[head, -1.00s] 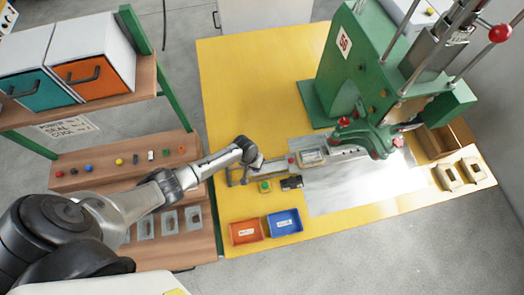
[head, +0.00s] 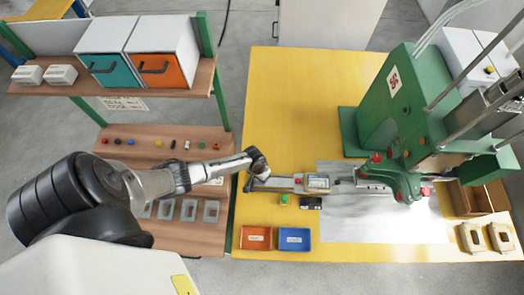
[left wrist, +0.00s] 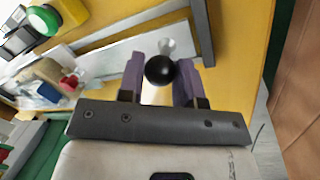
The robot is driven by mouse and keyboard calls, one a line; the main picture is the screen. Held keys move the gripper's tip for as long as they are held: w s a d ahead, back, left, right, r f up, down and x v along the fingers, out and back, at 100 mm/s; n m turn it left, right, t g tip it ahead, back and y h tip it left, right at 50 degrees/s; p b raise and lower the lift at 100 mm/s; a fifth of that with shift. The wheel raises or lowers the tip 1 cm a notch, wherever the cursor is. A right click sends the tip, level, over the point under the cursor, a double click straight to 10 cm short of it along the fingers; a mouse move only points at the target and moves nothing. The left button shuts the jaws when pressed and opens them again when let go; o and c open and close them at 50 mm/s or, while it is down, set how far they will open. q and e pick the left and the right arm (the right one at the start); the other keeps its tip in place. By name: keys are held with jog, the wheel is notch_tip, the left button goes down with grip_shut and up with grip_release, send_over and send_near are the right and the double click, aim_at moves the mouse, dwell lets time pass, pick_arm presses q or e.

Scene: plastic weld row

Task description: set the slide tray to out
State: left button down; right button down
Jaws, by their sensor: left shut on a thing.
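The slide tray (head: 288,183) is a grey metal strip on the yellow table, running left from under the green press (head: 400,110). It carries a small framed piece (head: 318,182) and a red spot. My left gripper (head: 256,172) is at the tray's left end. In the left wrist view its purple fingers (left wrist: 160,80) are on either side of a round black knob (left wrist: 160,70) on a pale stem, shut on it. The head view hides the knob behind the gripper. My right gripper is out of view.
A green button (head: 284,200) and a black box (head: 311,203) sit just in front of the tray. An orange bin (head: 256,238) and a blue bin (head: 294,239) stand near the table's front edge. The shelf unit (head: 165,235) is on the left. The table behind the tray is clear.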

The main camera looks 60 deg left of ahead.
pick_arm(q)
jog(key=c, duration=1.2)
grip_release()
jog(key=shift+s+a, duration=0.1)
jog(key=shift+a, duration=0.05)
jog(key=o, duration=0.4)
jog(key=shift+a+r, duration=0.1)
jog(key=shift+r, duration=0.35)
notch_tip(320, 180, up, 13)
jog(key=a+p, duration=0.2)
jog(key=shift+s+a+f, duration=0.15)
jog(key=shift+s, duration=0.3)
